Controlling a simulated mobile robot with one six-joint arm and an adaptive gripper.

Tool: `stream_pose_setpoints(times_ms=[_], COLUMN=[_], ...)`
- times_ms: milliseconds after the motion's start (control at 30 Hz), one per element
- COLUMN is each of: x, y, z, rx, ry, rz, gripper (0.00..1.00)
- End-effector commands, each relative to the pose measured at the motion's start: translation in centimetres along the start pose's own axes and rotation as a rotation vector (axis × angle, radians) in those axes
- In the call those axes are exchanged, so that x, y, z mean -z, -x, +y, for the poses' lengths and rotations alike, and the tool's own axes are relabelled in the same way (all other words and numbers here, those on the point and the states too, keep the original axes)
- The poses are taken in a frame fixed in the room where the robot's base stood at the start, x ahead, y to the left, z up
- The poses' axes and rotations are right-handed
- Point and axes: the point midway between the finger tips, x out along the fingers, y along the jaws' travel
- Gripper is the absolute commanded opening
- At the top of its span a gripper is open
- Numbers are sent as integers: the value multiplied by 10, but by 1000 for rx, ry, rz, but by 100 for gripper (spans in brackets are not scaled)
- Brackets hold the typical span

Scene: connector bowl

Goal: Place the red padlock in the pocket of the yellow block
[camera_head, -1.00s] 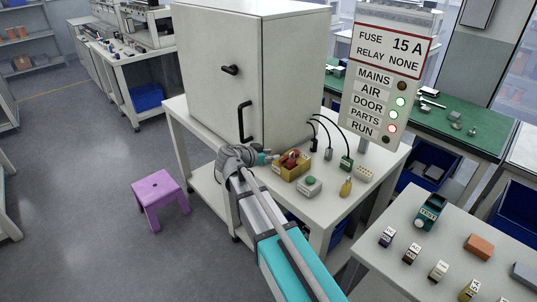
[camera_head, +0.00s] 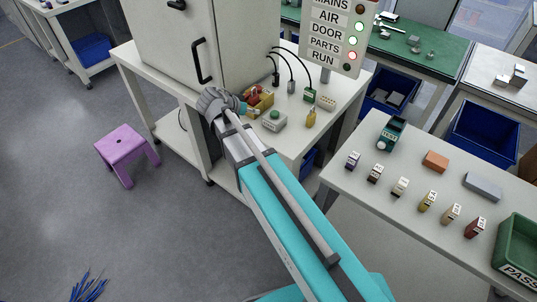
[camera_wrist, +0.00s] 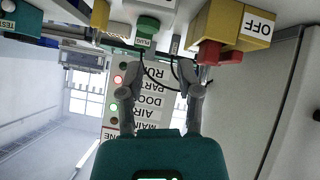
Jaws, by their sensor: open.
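The yellow block (camera_head: 266,100) is on the white bench, close to the white cabinet. In the wrist view the yellow block (camera_wrist: 240,24) shows upside down with an "OFF" label. A red piece (camera_wrist: 217,54) is at its edge; I cannot tell if it is the padlock or a handle. The pocket cannot be made out. My gripper (camera_wrist: 166,74) is open and empty beside the block, its fingers apart from the red piece.
A grey box with a green button (camera_head: 274,120), a yellow item (camera_head: 311,118) and black cables (camera_head: 290,61) are right of the block. The cabinet (camera_head: 165,45) stands close behind. The right table (camera_head: 335,173) carries several small tagged parts. A purple stool (camera_head: 125,148) is on the floor.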

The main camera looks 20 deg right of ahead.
Motion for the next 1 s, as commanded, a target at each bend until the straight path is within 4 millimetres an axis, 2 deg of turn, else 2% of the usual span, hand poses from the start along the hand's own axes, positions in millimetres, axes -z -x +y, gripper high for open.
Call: stream_pose_setpoints(times_ms=[33,200,367,500,700,1000], x=[-12,-49,-83,-109,-132,-138], y=[-6,-18,-19,-12,0,5], z=[17,54,83,104,120,124], rx=[2,64,181,322,502,577], ry=[43,226,391,522,648,694], rz=[-61,-274,-453,-577,-669,-693], gripper=[45,45,45,45,45,45])
